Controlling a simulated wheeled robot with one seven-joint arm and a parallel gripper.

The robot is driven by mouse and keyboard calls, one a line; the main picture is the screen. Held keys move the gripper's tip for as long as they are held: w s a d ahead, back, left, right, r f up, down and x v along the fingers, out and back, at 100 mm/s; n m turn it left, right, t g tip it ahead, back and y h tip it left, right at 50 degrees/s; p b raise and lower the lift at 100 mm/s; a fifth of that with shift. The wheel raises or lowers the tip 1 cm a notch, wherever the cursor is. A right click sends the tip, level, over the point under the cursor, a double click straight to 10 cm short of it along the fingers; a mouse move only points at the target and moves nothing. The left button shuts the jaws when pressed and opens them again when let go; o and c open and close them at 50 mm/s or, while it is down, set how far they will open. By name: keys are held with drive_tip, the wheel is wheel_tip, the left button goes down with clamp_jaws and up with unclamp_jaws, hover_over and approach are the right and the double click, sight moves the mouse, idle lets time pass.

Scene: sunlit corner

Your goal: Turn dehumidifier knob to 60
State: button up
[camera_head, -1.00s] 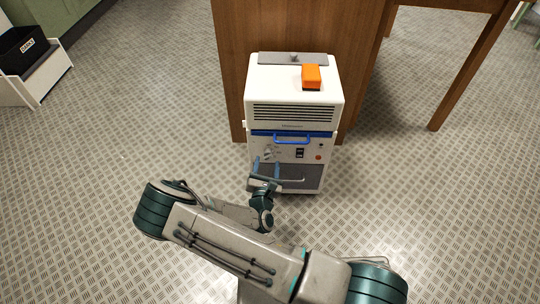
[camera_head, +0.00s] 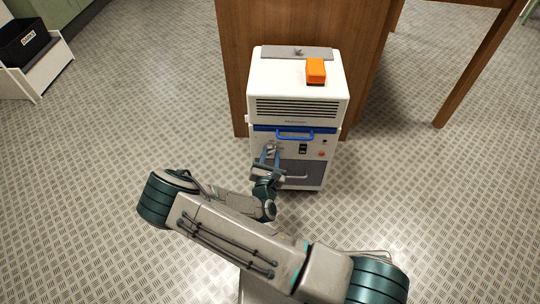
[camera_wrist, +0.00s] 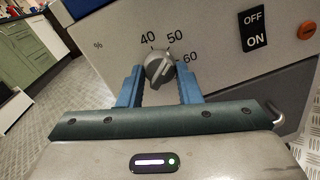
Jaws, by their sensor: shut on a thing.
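The dehumidifier (camera_head: 297,95) is a white box with a blue handle, standing on the floor against a wooden panel. Its grey knob (camera_wrist: 160,68) shows in the wrist view, below the printed marks 40 and 50 and left of 60. The knob's ridge slants toward the upper right; I cannot read its exact setting. My gripper (camera_wrist: 160,80) is shut on the knob, with one blue finger on its left and one on its right. In the head view, my gripper (camera_head: 270,150) reaches the upper left of the front panel and partly hides the knob.
An ON/OFF switch (camera_wrist: 254,28) and an orange button (camera_wrist: 307,30) lie right of the knob. An orange block (camera_head: 316,70) sits on the dehumidifier's top. A wooden table leg (camera_head: 470,75) stands to the right. A white bin unit (camera_head: 40,75) is at far left.

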drive_tip(key=shift+r+p, duration=0.1)
drive_tip(key=shift+p, duration=0.2)
drive_tip(key=shift+r+m+p, duration=0.15)
drive_tip(key=shift+m+p, duration=0.55)
drive_tip(key=shift+p, duration=0.3)
drive_tip(key=m+p, duration=0.2)
drive_tip(key=p, duration=0.1)
drive_tip(key=m+p, duration=0.4)
drive_tip(key=shift+g, duration=0.3)
drive_tip(key=shift+m+p, duration=0.5)
drive_tip(key=shift+m, duration=0.4)
drive_tip(key=shift+f+y, duration=0.2)
drive_tip(key=shift+y, duration=0.1)
drive_tip(key=o, duration=1)
drive_tip(key=shift+a, duration=0.1)
